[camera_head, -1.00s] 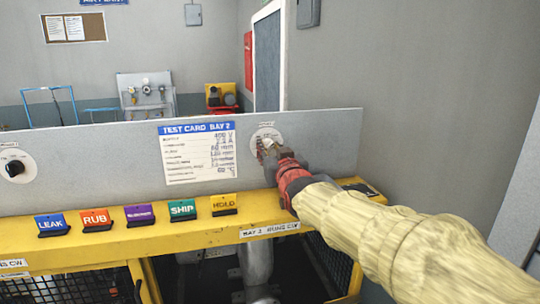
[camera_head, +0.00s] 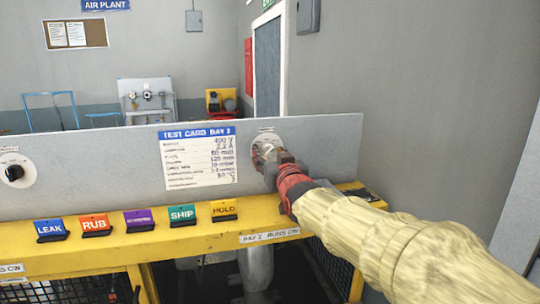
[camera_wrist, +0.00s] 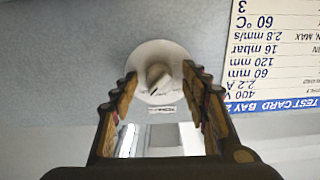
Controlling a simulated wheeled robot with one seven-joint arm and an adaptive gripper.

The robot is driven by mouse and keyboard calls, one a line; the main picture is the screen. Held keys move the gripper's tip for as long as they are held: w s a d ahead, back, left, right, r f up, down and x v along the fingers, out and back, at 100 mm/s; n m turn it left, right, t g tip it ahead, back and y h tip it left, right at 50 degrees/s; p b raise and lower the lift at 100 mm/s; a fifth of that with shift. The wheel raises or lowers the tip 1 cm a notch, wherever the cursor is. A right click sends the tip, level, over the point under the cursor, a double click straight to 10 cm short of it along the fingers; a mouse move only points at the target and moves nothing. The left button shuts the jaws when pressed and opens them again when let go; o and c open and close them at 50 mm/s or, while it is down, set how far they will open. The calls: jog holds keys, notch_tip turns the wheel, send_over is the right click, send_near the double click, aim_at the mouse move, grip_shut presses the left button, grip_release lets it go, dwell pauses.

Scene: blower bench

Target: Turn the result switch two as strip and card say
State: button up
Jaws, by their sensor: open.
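In the head view my gripper (camera_head: 266,157) covers most of this dial (camera_head: 266,137). The test card (camera_head: 198,156), headed "TEST CARD BAY 2" or similar, is on the panel left of the gripper. It also shows upside down in the wrist view (camera_wrist: 270,50), with 400 V, 2.2 A and other values. The knob's exact setting is not readable.
Label blocks LEAK (camera_head: 50,228), RUB (camera_head: 95,224), a purple one (camera_head: 139,219), SHIP (camera_head: 182,214) and HOLD (camera_head: 224,209) stand on the yellow ledge (camera_head: 150,246). Another dial with a black knob (camera_head: 14,172) is at the far left of the panel (camera_head: 90,150).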

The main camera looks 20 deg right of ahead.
jog(key=s, duration=1.2)
jog(key=shift+f, duration=0.1)
